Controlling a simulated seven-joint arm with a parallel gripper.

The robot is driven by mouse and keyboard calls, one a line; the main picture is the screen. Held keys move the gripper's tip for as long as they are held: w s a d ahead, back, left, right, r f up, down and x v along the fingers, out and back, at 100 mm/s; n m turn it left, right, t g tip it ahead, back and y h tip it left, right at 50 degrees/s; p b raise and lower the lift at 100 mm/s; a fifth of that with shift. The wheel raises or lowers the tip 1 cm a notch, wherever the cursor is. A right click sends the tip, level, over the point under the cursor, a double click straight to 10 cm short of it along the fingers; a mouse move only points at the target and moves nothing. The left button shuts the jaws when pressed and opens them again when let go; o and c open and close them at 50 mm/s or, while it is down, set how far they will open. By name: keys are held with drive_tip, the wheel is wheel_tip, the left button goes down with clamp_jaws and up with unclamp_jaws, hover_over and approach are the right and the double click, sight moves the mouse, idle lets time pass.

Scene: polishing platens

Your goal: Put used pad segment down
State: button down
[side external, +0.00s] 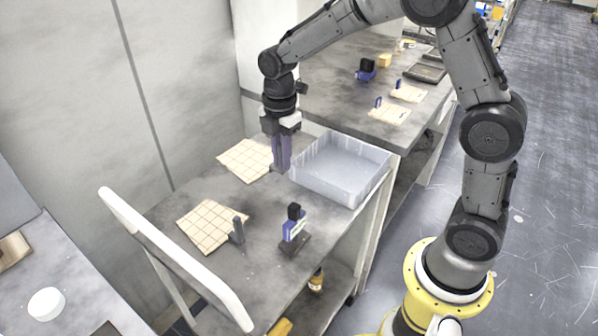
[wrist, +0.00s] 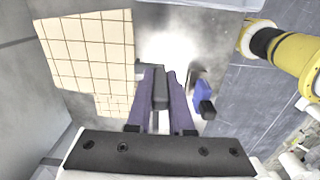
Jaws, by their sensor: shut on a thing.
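My gripper (side external: 281,152) points down over the worktable, just left of the clear bin's left wall. In the wrist view its purple fingers (wrist: 160,100) are shut on a narrow dark grey piece, likely the used pad segment (wrist: 160,88). Most of that piece is hidden between the fingers. The clear grey bin (side external: 372,178) stands open on the table and looks empty. One cream tiled pad (side external: 243,158) lies left of my gripper. A second tiled pad (side external: 205,226) lies nearer, with a grey upright piece (side external: 237,230) at its right edge.
A blue and black tool (side external: 294,222) stands on a dark base (side external: 293,244) in front of the bin. A white rail (side external: 180,262) runs along the table's near left side. A back table (side external: 330,75) holds more tiled pads and trays. Bare table lies between the pads and bin.

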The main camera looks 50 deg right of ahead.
drive_tip(key=shift+s+m, duration=0.3)
drive_tip(key=shift+m, duration=0.1)
drive_tip(key=s+d+m, duration=0.8)
drive_tip(key=s+d, duration=0.4)
wheel_tip(320, 180, down, 9)
drive_tip(key=shift+w+a, duration=0.1)
drive_tip(key=shift+f, duration=0.1)
drive_tip(key=c, duration=0.8)
unclamp_jaws()
